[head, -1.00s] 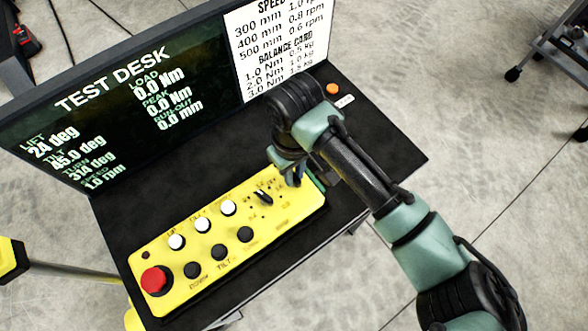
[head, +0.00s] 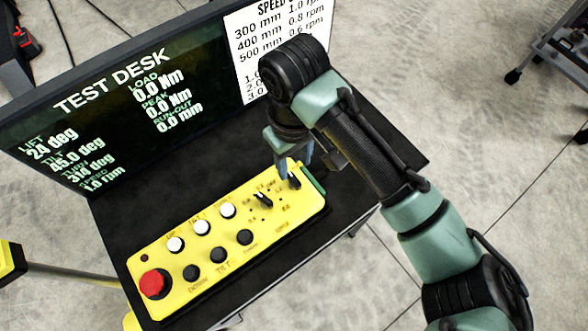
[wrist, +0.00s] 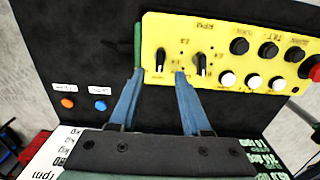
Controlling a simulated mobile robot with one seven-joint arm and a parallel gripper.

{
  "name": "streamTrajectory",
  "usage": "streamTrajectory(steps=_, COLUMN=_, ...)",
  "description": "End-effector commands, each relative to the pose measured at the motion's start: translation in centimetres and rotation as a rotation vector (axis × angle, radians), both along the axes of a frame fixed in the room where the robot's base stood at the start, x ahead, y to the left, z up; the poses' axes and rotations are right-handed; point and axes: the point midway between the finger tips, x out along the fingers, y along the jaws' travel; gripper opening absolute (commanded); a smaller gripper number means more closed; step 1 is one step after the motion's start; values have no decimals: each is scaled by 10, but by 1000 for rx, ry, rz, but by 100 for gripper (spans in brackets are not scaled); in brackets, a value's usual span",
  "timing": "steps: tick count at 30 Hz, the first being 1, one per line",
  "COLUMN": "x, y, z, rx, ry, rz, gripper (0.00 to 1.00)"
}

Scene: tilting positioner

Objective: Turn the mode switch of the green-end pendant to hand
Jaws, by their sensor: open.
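The yellow pendant (head: 215,262) lies on the black desk, its green end (head: 318,186) at the right; in the wrist view that end (wrist: 138,45) is at the left. A black rotary switch (head: 294,183) sits nearest the green end, also seen in the wrist view (wrist: 160,62). A second rotary switch (head: 263,199) is beside it, with RPM print near it in the wrist view. The switch position labels are too small to read. My gripper (wrist: 160,74) is open and empty, its blue fingers apart on either side of the switch nearest the green end. Contact cannot be told.
A red stop button (head: 154,281) and several white and black push buttons fill the pendant's other part. The TEST DESK screen (head: 110,110) stands behind. Orange (wrist: 68,103) and blue (wrist: 100,106) desk buttons lie beyond the green end.

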Motion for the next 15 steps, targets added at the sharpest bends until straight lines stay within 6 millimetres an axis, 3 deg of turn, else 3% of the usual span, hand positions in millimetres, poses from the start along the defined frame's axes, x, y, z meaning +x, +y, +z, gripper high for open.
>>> streamTrajectory(steps=7, x=0, y=0, z=51, rx=-2, ry=-1, rz=2, gripper=48)
streamTrajectory(steps=15, x=0, y=0, z=70, rx=-1, ry=1, rz=1, gripper=48)
